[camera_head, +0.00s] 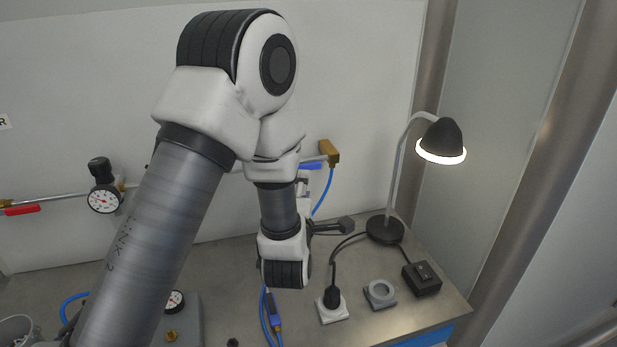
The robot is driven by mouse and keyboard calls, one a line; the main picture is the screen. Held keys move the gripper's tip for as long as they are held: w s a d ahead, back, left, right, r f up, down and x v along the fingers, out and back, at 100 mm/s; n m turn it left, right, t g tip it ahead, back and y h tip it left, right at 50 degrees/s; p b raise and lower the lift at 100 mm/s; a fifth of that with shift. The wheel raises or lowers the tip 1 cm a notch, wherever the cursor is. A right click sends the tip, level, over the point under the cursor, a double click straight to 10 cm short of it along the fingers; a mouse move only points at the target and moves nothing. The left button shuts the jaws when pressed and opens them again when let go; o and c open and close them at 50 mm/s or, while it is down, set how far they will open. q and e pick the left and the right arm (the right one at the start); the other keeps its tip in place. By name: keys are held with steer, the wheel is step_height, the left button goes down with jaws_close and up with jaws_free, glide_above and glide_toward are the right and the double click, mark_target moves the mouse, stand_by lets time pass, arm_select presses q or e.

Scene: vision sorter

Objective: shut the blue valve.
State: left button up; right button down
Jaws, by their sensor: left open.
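The blue valve handle (313,167) shows only in part, on the pipe at the back wall, just left of a brass fitting (329,152). My left arm crosses in front of the pipe and hides what lies left of the handle. My left gripper (335,226) is open, below the blue handle and apart from it in the picture. It is partly hidden behind my own wrist, and I see nothing between its fingers. My right gripper is out of view.
A red valve handle (22,209) and a pressure gauge (103,199) are on the pipe at left. A blue hose hangs from the brass fitting.

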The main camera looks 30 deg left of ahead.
mark_target(308, 168)
arm_select(q)
steer(key=p+x, duration=0.3)
steer(key=x, duration=0.4)
steer(key=shift+w+a, duration=0.25)
steer(key=shift+w, duration=0.15)
steer(key=shift+w+a+f, duration=0.1)
steer(key=shift+w+f, duration=0.1)
steer(key=shift+w, duration=0.05)
steer(key=shift+s, duration=0.1)
jaws_close()
